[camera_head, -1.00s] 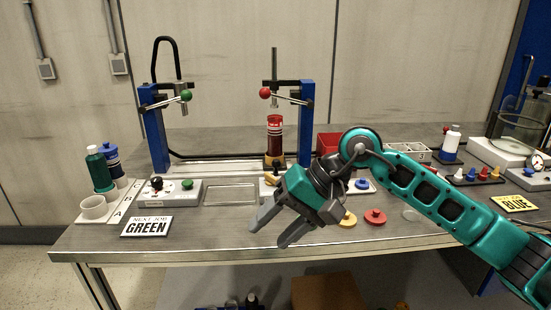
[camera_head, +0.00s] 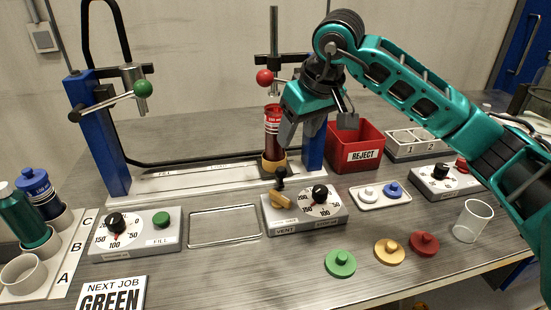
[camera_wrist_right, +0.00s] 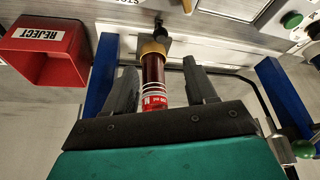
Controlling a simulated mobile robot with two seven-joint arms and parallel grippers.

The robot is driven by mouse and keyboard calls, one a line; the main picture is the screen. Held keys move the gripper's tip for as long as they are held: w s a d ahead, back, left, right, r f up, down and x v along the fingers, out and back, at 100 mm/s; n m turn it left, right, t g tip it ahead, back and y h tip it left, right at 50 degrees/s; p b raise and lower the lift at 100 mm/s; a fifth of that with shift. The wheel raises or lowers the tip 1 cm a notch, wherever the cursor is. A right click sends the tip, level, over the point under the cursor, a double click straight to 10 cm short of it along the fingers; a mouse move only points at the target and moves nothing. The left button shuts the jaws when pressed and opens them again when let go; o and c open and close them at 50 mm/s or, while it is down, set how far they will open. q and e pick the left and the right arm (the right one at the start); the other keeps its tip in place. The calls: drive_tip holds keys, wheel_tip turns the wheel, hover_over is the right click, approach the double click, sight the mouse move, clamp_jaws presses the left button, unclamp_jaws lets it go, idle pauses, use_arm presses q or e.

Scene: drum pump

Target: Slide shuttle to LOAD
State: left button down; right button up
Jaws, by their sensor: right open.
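The shuttle (camera_head: 274,164), a tan base carrying a red bottle (camera_head: 272,125), stands upright at the right end of the white rail (camera_head: 185,185), below the red-knobbed clamp. A black knob (camera_head: 281,174) sticks out at its front; it also shows in the wrist view (camera_wrist_right: 158,22). My right gripper (camera_head: 318,128) is open, pointing down just right of the bottle, with one finger near it. In the right wrist view the bottle (camera_wrist_right: 153,72) appears between the open fingers (camera_wrist_right: 148,52); whether it is truly between them is unclear. My left gripper is not in view.
The VENT box (camera_head: 300,212) stands in front of the shuttle, the FILL box (camera_head: 135,240) at left. A blue post (camera_head: 313,145) stands behind the gripper, beside the red REJECT bin (camera_head: 355,148). Colored caps (camera_head: 390,251) lie in front. The rail's left stretch is clear.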

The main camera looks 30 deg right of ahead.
sight(283, 170)
drive_tip(key=x, duration=1.2)
drive_tip(key=shift+a+f+b, duration=0.1)
drive_tip(key=shift+f+b, duration=0.15)
drive_tip(key=shift+b, duration=0.1)
clamp_jaws()
